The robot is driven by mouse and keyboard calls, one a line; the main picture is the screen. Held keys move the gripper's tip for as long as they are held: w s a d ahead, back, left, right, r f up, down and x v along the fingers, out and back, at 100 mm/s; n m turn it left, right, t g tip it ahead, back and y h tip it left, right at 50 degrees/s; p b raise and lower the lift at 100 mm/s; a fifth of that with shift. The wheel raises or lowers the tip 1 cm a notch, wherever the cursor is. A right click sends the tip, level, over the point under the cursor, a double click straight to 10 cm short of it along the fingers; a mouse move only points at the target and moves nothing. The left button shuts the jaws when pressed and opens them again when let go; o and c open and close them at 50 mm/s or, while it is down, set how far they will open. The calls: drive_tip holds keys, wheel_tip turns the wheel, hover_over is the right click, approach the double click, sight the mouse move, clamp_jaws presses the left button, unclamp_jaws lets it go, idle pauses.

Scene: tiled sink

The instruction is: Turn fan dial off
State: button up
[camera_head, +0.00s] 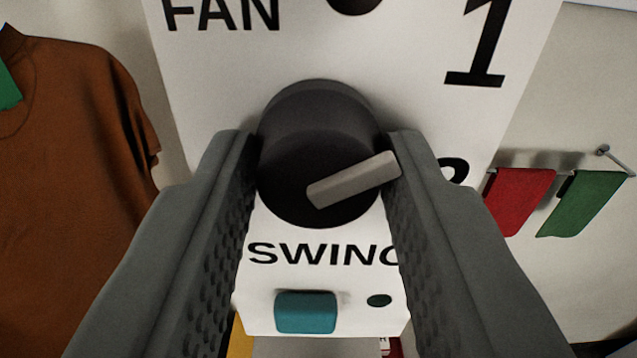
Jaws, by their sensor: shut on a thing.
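The fan dial (283,170) is a black round knob on a white panel (225,70) lettered "FAN" at the top left and "SWING" below the knob. Its light grey pointer (350,181) slants up to the right, toward a partly hidden numeral below the "1". My gripper (320,158) is shut on the dial, with one grey finger at its left side and the other at its right side. The right finger hides part of the panel and the end of "SWING".
A teal button (305,312) and a small dark green spot (379,301) are on the panel below. A brown shirt (70,150) hangs at the left. Red (519,200) and green (582,203) cloths hang from a rail at the right.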

drive_tip(key=n, duration=0.5)
drive_tip(key=shift+n, duration=0.4)
drive_tip(key=n, duration=0.5)
drive_tip(key=shift+d+n, duration=0.1)
drive_tip(key=shift+n, duration=0.2)
drive_tip(key=o, duration=1)
drive_tip(key=shift+c, duration=0.2)
